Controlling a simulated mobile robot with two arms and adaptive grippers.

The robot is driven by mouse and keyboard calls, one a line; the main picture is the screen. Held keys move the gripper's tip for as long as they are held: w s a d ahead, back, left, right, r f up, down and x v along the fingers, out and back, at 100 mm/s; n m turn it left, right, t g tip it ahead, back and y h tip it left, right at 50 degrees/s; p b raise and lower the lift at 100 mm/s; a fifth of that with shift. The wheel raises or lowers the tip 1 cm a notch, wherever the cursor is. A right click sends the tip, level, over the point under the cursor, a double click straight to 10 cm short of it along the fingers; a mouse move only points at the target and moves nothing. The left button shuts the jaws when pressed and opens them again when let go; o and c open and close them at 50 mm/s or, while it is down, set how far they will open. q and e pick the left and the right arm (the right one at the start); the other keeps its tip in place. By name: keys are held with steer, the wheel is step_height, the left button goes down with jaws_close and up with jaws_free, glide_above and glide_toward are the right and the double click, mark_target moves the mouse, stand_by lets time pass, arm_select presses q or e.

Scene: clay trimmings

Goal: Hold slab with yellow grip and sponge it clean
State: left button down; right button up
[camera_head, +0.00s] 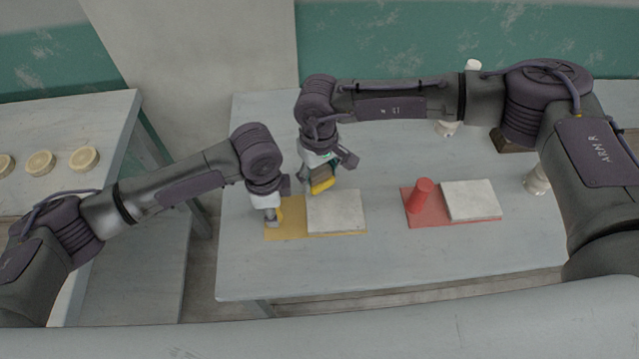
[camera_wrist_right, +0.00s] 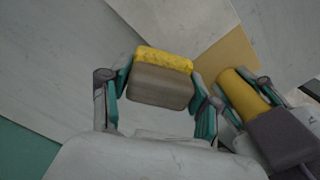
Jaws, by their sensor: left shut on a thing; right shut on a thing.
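A pale slab (camera_head: 340,211) lies on a yellow board (camera_head: 285,232); both also show in the wrist view, the slab (camera_wrist_right: 190,22) beside the board (camera_wrist_right: 231,52). My left gripper (camera_head: 272,217) is shut on the yellow grip (camera_wrist_right: 240,90), an upright cylinder at the board's left. My right gripper (camera_wrist_right: 158,92) is shut on a sponge (camera_wrist_right: 164,61) with a brown back and a yellow face. In the head view the sponge (camera_head: 322,186) is at the slab's back left corner; I cannot tell whether it touches the slab.
A red board (camera_head: 430,223) with a red grip (camera_head: 420,195) and another pale slab (camera_head: 471,200) lies to the right. White bottle-like things (camera_head: 538,181) and a dark block (camera_head: 499,141) stand further right. A side table (camera_head: 60,140) at left holds round pale discs. The table's front is clear.

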steer(key=shift+s+r, duration=0.15)
steer(key=shift+r, duration=2.55)
arm_select(q)
steer(key=c, duration=0.7)
jaws_free()
step_height(320, 180, up, 12)
steer(key=shift+r, duration=0.1)
